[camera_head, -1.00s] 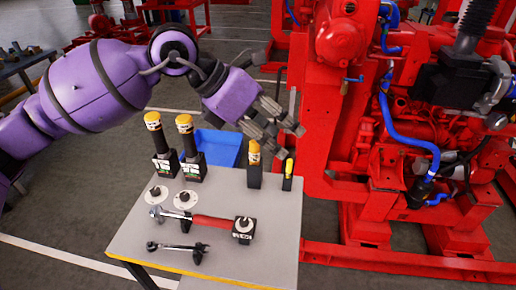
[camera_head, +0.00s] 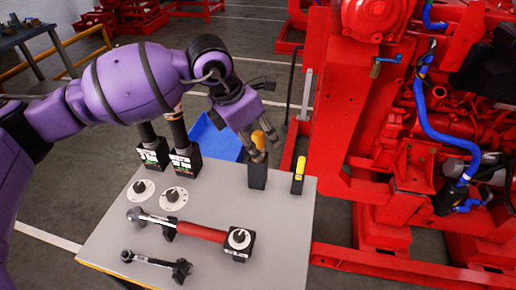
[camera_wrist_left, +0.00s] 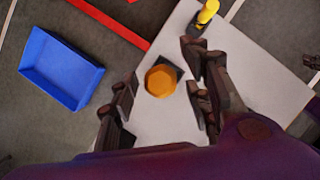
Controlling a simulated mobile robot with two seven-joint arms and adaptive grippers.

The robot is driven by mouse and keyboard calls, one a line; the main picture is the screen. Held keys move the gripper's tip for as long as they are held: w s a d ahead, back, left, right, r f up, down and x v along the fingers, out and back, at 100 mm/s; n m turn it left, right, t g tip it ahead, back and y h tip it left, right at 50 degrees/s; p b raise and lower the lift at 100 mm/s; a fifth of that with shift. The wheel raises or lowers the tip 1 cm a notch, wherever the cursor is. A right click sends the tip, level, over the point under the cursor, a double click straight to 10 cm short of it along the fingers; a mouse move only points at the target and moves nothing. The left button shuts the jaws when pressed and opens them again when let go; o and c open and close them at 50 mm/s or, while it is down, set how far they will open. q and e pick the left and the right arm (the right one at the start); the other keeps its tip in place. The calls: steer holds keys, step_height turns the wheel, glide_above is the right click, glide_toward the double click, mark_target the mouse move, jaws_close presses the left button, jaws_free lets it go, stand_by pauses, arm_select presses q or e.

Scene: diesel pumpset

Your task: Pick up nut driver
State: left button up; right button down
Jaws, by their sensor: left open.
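A tool with an orange handle (camera_head: 258,139), which looks like the nut driver, stands upright in a black holder (camera_head: 257,176) at the back of the grey table (camera_head: 215,250). A smaller yellow-handled tool (camera_head: 300,168) stands upright in its own holder to the right. My left gripper (camera_head: 256,149) is open at the orange handle. In the left wrist view the orange handle (camera_wrist_left: 160,80) shows end-on between the spread fingers (camera_wrist_left: 160,92), with gaps on both sides. The yellow tool (camera_wrist_left: 207,12) is beyond the right finger. My right gripper is not in view.
Two black-handled tools (camera_head: 183,150) stand in holders at the back left. Two round white-based pieces (camera_head: 174,197), a red-handled wrench (camera_head: 200,232) and a smaller wrench (camera_head: 155,262) lie in front. A blue bin (camera_head: 216,137) is behind the table; the red pumpset (camera_head: 345,120) stands right.

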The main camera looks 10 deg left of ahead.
arm_select(q)
steer(key=shift+w+d+f, duration=0.1)
steer(key=shift+w+f, duration=0.05)
steer(key=shift+f, duration=0.3)
jaws_close()
steer(key=shift+r, duration=0.1)
step_height(320, 180, up, 18)
stand_by(0.7)
steer(key=c, duration=0.8)
jaws_free()
jaws_close()
